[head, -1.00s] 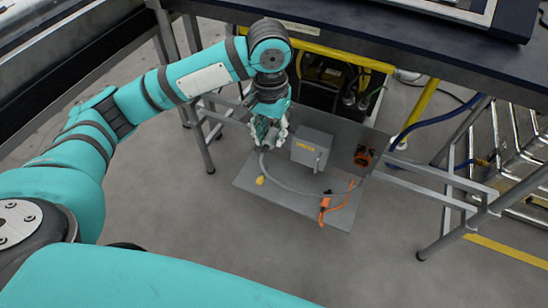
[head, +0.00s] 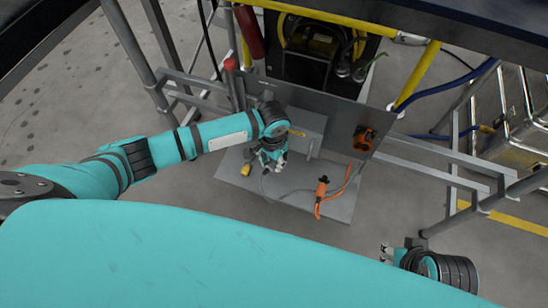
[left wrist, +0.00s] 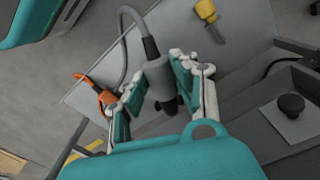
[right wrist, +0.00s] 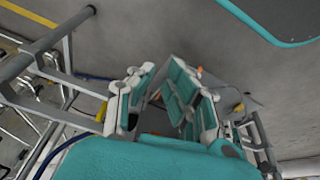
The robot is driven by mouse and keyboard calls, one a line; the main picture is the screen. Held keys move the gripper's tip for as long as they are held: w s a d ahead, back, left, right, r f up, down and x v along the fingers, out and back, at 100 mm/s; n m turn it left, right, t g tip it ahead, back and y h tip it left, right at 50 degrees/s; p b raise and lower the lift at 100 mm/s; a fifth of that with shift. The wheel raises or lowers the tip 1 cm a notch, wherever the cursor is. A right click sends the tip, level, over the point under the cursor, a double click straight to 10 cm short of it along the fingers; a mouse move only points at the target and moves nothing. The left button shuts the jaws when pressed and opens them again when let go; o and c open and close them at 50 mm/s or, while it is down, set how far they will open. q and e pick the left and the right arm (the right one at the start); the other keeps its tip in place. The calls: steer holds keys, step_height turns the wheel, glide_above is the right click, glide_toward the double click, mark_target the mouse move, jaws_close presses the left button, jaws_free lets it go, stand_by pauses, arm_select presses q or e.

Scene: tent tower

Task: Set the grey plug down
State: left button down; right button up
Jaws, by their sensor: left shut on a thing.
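The grey plug (left wrist: 158,76) is between the fingers of my left gripper (left wrist: 160,98) in the left wrist view. The gripper is shut on it, and a grey cable (left wrist: 126,45) curves away from its end. In the head view my left gripper (head: 272,164) is low over the grey plate (head: 232,177), in front of the grey box (head: 308,122). The plug is mostly hidden there, and I cannot tell whether it touches the plate. My right gripper (head: 386,254) is off to the lower right, open and empty; its fingers also show in the right wrist view (right wrist: 156,88).
A yellow connector (head: 245,170) lies left of my left gripper. An orange connector (head: 322,187) with an orange cable lies on the plate's right part. An orange socket (head: 363,138) sits on the upright panel. Table legs and rails flank the plate.

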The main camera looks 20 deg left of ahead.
arm_select(q)
steer(key=shift+r, duration=0.1)
